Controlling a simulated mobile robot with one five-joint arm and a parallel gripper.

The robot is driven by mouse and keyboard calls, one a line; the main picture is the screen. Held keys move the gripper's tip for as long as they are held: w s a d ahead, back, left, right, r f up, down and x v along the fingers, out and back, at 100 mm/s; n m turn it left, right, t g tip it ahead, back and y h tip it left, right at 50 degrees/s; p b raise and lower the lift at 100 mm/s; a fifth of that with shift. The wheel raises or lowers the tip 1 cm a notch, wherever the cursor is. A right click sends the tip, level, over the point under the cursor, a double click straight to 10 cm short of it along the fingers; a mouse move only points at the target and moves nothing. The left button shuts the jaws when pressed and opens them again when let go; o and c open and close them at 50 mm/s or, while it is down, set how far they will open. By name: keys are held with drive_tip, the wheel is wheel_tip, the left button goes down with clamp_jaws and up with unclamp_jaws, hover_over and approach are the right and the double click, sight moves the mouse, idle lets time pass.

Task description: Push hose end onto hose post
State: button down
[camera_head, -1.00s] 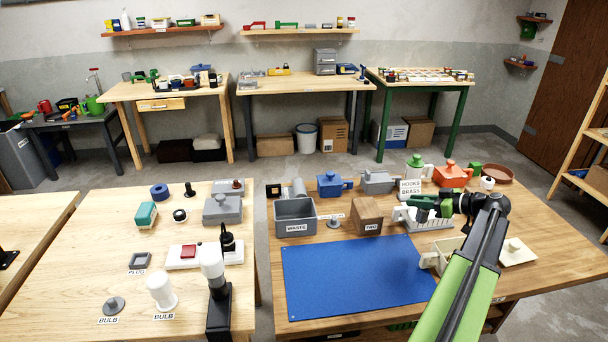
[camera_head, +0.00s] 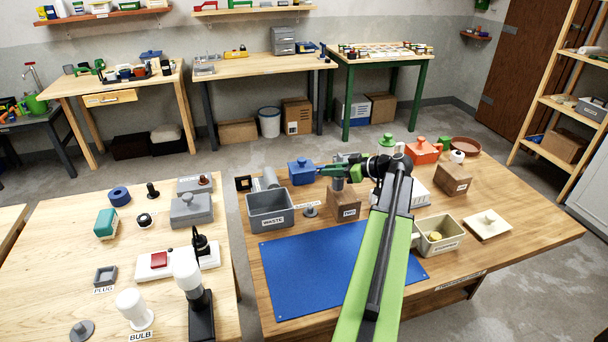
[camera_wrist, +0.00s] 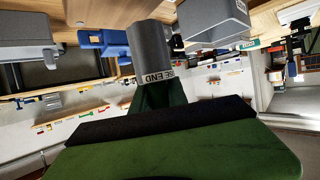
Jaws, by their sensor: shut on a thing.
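My gripper (camera_head: 335,172) is over the right-hand table, above a brown wooden block labelled TWO. It is shut on the hose end (camera_wrist: 150,48), a grey cylinder whose label partly shows in the wrist view. In the head view, a short grey piece of the hose end (camera_head: 338,185) shows under the jaws, in front of the block's top; I cannot tell whether it touches the block. A small grey post on a round base (camera_head: 310,211), possibly the hose post, stands left of the block; its label is too small to read. Its top looks bare.
The wooden block (camera_head: 345,206) stands beside the post. A grey WASTE bin (camera_head: 270,209) is to the left and a blue toolbox (camera_head: 301,173) behind. The blue mat (camera_head: 310,270) in front is clear. A beige bin (camera_head: 438,242) stands to the right.

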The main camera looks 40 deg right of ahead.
drive_tip(key=m+h, duration=0.1)
hover_over(304, 210)
drive_tip(key=shift+w+d+f+b, duration=0.2)
drive_tip(key=shift+w+f+b, duration=0.1)
drive_tip(key=shift+f+b, duration=0.1)
wheel_tip(304, 210, down, 6)
drive_tip(key=b, duration=0.5)
drive_tip(key=shift+b, duration=0.4)
drive_tip(key=shift+f+b, duration=1.45)
drive_tip(key=shift+b, duration=0.1)
idle(1.5)
drive_tip(key=c, duration=1.7)
unclamp_jaws()
drive_tip(key=shift+o, duration=0.5)
drive_tip(key=o, duration=0.5)
drive_tip(key=shift+s, duration=0.1)
